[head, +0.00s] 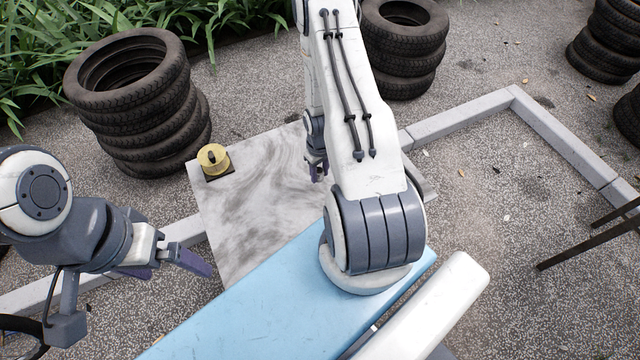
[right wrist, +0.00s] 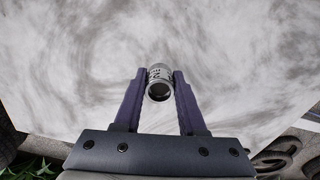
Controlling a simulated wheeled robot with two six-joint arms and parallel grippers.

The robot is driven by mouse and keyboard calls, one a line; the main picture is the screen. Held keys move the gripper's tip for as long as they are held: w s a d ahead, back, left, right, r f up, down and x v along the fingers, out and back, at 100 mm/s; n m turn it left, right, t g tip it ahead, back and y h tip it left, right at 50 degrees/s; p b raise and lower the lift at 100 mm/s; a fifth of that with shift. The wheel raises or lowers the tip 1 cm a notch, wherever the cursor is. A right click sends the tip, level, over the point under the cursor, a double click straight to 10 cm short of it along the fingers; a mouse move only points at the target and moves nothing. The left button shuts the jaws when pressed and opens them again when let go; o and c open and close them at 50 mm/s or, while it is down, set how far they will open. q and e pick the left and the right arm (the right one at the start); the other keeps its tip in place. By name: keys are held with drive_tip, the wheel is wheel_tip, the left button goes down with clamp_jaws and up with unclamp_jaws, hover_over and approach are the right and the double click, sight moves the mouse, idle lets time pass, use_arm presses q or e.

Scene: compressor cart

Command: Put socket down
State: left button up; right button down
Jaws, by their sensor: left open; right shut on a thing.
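The socket (right wrist: 159,82) is a short silver metal cylinder with dark markings and a dark open end. In the right wrist view it is between the two purple fingers of my right gripper (right wrist: 158,88), which is shut on it. Behind it is the grey, smeared top of the cart (right wrist: 60,75); I cannot tell whether the socket touches it. In the head view my right gripper (head: 318,168) is at the cart top's far right part, partly hidden by my arm, and the socket is hidden. My left gripper (head: 165,265) is open and empty, left of the cart top.
A brass-coloured round piece on a dark base (head: 213,160) stands at the cart top's far left corner. The middle of the cart top (head: 255,200) is bare. Tyre stacks (head: 135,100) stand behind, and pale kerbs (head: 455,122) lie on the ground.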

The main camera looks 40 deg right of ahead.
sight(319, 180)
wheel_tip(319, 180, down, 4)
drive_tip(key=b, duration=0.3)
drive_tip(key=shift+f+b, duration=0.1)
drive_tip(key=shift+b, duration=0.3)
drive_tip(key=shift+c, duration=2.4)
unclamp_jaws()
